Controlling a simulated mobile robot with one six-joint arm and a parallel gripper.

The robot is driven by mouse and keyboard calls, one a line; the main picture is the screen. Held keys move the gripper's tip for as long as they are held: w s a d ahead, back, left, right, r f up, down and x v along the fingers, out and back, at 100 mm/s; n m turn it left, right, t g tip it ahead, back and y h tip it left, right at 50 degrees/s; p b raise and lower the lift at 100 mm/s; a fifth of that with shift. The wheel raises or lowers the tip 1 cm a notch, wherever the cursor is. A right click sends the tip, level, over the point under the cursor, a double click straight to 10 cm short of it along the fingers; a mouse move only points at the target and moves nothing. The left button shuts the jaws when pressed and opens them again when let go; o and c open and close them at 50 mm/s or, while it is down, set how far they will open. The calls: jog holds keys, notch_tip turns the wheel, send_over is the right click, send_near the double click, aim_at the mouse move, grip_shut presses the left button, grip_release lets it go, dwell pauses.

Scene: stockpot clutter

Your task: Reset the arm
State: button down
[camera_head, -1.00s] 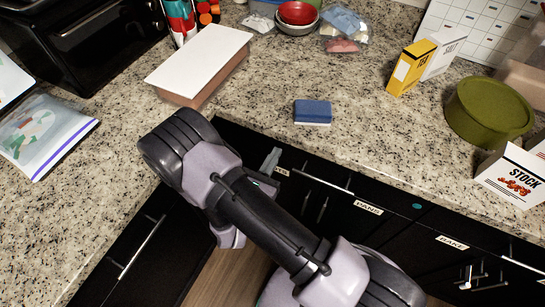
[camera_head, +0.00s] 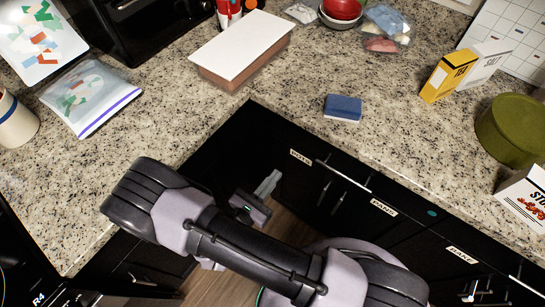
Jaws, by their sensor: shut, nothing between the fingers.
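My arm reaches in from the bottom of the head view, with its elbow at the left over the counter corner. My gripper (camera_head: 268,184) shows just beyond the forearm, in front of the black cabinet fronts and below the counter edge. Its grey fingers are shut and hold nothing. It looks apart from the drawers, though the exact gap is hard to judge. Part of the wrist is hidden behind the arm.
The speckled counter (camera_head: 290,90) bears a blue sponge-like block (camera_head: 343,107), a white-topped box (camera_head: 240,45), a yellow carton (camera_head: 448,76), a green pot (camera_head: 515,130), a stock box (camera_head: 525,198) and a zip bag (camera_head: 90,97). Black drawers (camera_head: 345,185) with bar handles stand near my gripper.

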jog(key=s+d+r+m+g+y, duration=0.1)
jog(key=s+d+r+m+g, duration=0.2)
jog(key=d+r+m+g, duration=0.45)
jog(key=s+d+r+m+g+y, duration=0.1)
jog(key=s+d+r+m+g, duration=0.35)
jog(key=r+m+g, duration=0.65)
notch_tip(320, 180, up, 11)
jog(key=s+a+m+t+y, duration=0.2)
jog(key=m+t+y, duration=0.8)
jog(key=m, duration=0.4)
jog(key=shift+s+a+m+y, duration=0.15)
jog(key=shift+a+m+y, duration=0.15)
jog(key=shift+m+y, duration=0.1)
jog(key=shift+r, duration=0.1)
